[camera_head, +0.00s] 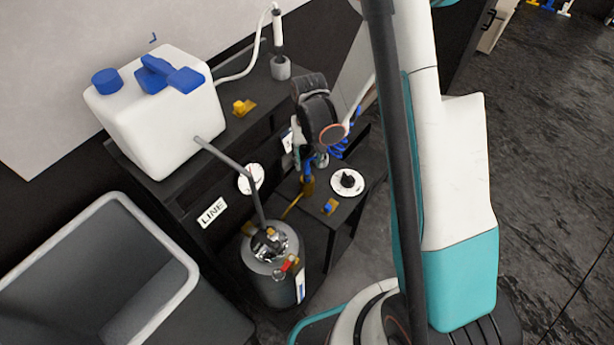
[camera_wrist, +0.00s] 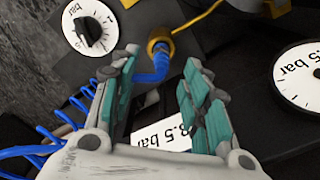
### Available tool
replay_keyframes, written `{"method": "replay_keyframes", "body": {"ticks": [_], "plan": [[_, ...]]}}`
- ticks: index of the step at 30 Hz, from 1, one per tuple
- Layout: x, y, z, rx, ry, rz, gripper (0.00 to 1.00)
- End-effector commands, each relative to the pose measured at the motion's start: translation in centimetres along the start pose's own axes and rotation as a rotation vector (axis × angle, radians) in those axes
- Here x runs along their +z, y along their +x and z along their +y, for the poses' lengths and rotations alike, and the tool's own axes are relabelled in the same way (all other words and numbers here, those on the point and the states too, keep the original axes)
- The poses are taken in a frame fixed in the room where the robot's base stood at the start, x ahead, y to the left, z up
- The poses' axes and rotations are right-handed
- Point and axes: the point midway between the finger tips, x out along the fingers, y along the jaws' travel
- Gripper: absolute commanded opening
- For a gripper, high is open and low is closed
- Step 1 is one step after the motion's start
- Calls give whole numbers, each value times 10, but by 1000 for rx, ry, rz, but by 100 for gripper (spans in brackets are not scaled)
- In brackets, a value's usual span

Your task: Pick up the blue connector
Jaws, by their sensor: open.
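A blue connector (camera_wrist: 153,70) shows in the wrist view as a short bent piece, its upper end at a brass fitting (camera_wrist: 160,40). In the head view, blue (camera_head: 307,164) shows just above the brass fitting (camera_head: 308,185), partly covered by my arm's end. My gripper (camera_wrist: 158,72) is open, with its teal-padded fingers on either side of the connector in the wrist view. No firm contact is visible, and I cannot tell the depth gap. In the head view my gripper (camera_head: 308,158) points down and is partly hidden by my wrist.
Blue coiled hose (camera_wrist: 40,150) lies left of my gripper. A dial (camera_wrist: 95,30) and a gauge marked bar (camera_wrist: 298,78) flank it. The head view shows a grey tank (camera_head: 270,285), a white canister (camera_head: 160,125), a dark bin (camera_head: 95,265) and a small yellow-and-blue part (camera_head: 329,207).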

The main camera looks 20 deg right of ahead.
Motion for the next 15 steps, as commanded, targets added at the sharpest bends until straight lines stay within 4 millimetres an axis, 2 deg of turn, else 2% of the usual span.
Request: {"method": "replay_keyframes", "body": {"ticks": [5,12,15], "plan": [[-2,13,-1,0,0,0,43],[-5,48,-3,0,0,0,43],[-5,53,-3,0,0,0,43]]}}
